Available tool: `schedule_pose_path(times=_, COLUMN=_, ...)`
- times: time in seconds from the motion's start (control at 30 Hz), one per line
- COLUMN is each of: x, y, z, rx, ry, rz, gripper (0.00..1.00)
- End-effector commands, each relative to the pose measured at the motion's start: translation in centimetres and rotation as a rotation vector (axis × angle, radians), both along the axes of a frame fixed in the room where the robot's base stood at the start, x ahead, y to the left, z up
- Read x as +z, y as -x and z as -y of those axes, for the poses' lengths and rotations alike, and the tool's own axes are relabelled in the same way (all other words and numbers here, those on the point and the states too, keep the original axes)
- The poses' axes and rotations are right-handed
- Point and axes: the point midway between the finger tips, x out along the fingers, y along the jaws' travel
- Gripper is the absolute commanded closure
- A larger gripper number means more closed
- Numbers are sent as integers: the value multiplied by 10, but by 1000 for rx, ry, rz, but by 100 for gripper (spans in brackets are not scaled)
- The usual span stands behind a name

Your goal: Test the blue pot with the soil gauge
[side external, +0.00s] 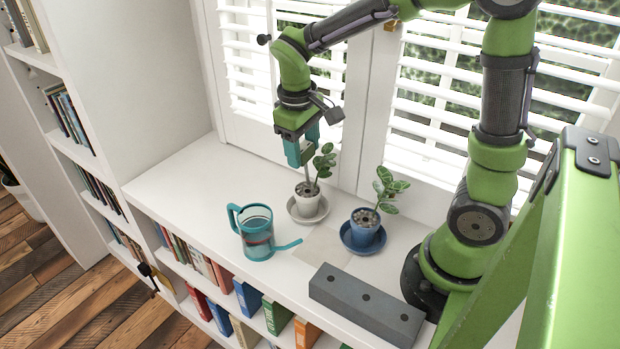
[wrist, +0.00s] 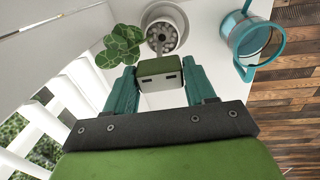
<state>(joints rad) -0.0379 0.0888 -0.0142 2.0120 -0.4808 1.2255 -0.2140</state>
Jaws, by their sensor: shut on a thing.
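My gripper (side external: 299,152) is above the white pot (side external: 307,204) on its pale saucer (side external: 294,212). It is shut on the soil gauge (wrist: 160,73), a block with a green top and pale face between teal fingers in the wrist view. The gauge's thin probe (side external: 307,176) points down to the white pot's soil. I cannot tell whether the tip is in the soil. The white pot also shows in the wrist view (wrist: 178,48), just beyond the gauge. The blue pot (side external: 364,235), with a leafy plant (side external: 387,188), stands on a blue saucer (side external: 349,244) to the right.
A teal watering can (side external: 257,236) stands left, its spout reaching right. A grey block with holes (side external: 364,306) lies at the front right of the white shelf top (side external: 190,190). A pale flat square (side external: 321,245) lies before the pots. Shuttered windows (side external: 455,90) stand close behind.

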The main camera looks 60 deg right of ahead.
Motion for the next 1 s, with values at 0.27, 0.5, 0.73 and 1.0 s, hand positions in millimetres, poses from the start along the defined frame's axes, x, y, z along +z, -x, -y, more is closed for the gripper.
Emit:
schedule_pose_path(times=0.27, x=-12, y=0, z=0, rx=1, ry=0, rz=-1, gripper=80)
schedule_pose_path(times=0.5, x=-21, y=0, z=0, rx=-1, ry=-1, rz=-2, gripper=80)
schedule_pose_path(times=0.73, x=-30, y=1, z=0, rx=0, ry=-1, rz=-2, gripper=80)
schedule_pose_path(times=1.0, x=-41, y=0, z=0, rx=1, ry=-1, rz=-1, gripper=80)
